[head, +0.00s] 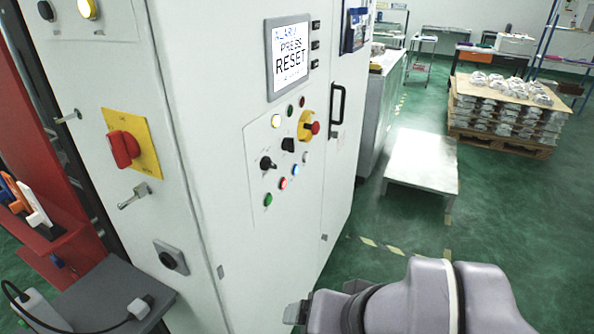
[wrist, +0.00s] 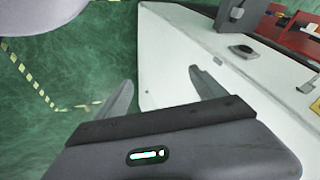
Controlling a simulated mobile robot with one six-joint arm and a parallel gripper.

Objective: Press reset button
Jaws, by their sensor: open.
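The white control cabinet (head: 240,240) carries a screen (head: 288,57) reading "ALARM PRESS RESET". Below it is a button panel with a blue lit button (head: 296,169), a red button (head: 283,183) and a green button (head: 268,199). A yellow lit button (head: 275,121) is higher up. The labels are too small to read, so I cannot tell which is the reset button. My gripper (head: 297,312) is low in front of the cabinet, well below the buttons. In the wrist view its fingers (wrist: 162,92) are spread and empty, with the cabinet's lower part (wrist: 175,60) beyond.
A red emergency stop (head: 312,127) on yellow, a black rotary knob (head: 267,163) and a door handle (head: 337,104) stick out near the buttons. A red rotary switch (head: 124,148) is at left. A low white table (head: 422,160) stands behind right. Green floor beside the cabinet is open.

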